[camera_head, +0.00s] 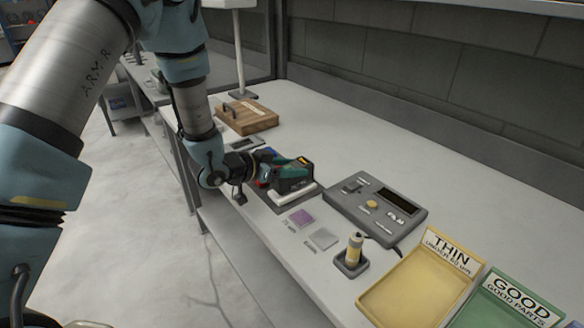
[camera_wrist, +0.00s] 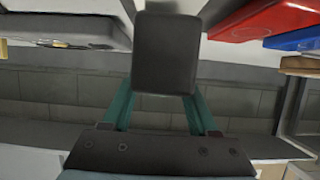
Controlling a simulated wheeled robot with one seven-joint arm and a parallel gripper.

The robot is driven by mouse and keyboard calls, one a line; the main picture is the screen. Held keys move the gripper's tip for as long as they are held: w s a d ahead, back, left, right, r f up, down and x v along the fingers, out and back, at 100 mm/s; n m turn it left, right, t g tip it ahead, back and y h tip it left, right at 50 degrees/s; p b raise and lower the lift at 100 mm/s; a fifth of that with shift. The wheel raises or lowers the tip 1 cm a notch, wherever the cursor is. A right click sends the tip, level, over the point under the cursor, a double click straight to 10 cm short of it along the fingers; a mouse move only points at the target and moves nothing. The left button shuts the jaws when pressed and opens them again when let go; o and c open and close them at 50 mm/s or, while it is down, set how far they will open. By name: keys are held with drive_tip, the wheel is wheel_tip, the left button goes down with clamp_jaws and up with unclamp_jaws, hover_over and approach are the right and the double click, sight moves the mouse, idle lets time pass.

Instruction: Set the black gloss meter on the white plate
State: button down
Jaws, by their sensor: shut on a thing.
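The black gloss meter (camera_head: 296,183) is a dark block low over the bench. In the wrist view the gloss meter (camera_wrist: 166,50) fills the space between two teal fingers. My gripper (camera_head: 283,174) is shut on it; it also shows in the wrist view (camera_wrist: 160,100). The white plate (camera_head: 300,196) lies directly under the meter, with its front edge showing. The teal finger hides part of the meter. I cannot tell whether the meter's underside touches the plate.
A grey gauge console (camera_head: 376,207) stands close to the right. Purple (camera_head: 300,217) and grey (camera_head: 323,238) sample squares and a yellow probe in a holder (camera_head: 353,252) lie in front. THIN (camera_head: 415,290) and GOOD (camera_head: 505,302) trays are nearer. A wooden box (camera_head: 246,117) stands behind.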

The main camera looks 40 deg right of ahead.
drive_tip(key=shift+f+b, duration=0.5)
drive_tip(key=shift+f, duration=0.1)
drive_tip(key=shift+c, duration=0.4)
unclamp_jaws()
drive_tip(key=b+v, duration=0.3)
drive_tip(key=v, duration=0.7)
drive_tip(key=shift+a+r, duration=0.15)
drive_tip(key=shift+a, duration=0.25)
